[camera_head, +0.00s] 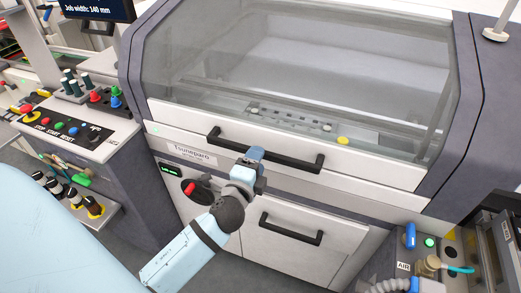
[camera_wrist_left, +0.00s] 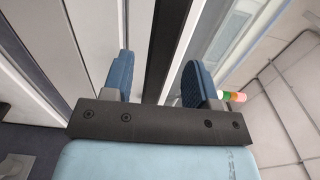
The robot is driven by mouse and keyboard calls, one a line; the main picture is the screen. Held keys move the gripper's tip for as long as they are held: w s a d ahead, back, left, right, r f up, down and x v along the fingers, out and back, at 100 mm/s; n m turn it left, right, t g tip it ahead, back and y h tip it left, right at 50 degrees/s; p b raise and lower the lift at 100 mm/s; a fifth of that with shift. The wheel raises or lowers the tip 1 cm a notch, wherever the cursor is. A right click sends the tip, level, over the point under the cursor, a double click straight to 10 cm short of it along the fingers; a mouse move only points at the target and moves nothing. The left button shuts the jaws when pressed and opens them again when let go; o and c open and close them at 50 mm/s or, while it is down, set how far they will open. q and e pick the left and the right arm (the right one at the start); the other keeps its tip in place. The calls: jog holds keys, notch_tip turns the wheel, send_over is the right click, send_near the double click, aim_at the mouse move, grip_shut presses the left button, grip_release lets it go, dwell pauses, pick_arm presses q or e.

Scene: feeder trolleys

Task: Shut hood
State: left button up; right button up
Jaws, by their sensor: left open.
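The hood (camera_head: 290,80) is a see-through window in a pale frame on the front of the machine. It looks lowered, with its front panel just above the label strip; I cannot tell whether it is fully closed. Its black bar handle (camera_head: 295,158) runs across the front panel. My left gripper (camera_head: 255,154) is at the handle, left of its middle. In the left wrist view my open gripper (camera_wrist_left: 158,72) has a dark bar (camera_wrist_left: 164,45), likely the handle, between its blue fingers, with gaps showing. My right gripper is not in view.
A drawer with a black handle (camera_head: 290,229) is below, beside a red rotary switch (camera_head: 190,189). A button panel (camera_head: 68,126) stands at the left, a monitor (camera_head: 98,9) above it. An air unit with a blue handle (camera_head: 410,236) is at lower right.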

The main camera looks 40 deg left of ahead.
pick_arm(q)
jog(key=shift+x, duration=1.65)
grip_shut()
jog(key=s+r+p, duration=0.4)
jog(key=r+p, duration=0.3)
jog(key=p, duration=0.2)
jog(key=shift+d+r+g+p, duration=0.3)
jog(key=shift+d+g+p, duration=0.05)
jog(key=shift+d+g, duration=0.1)
grip_release()
jog(key=shift+w, duration=0.1)
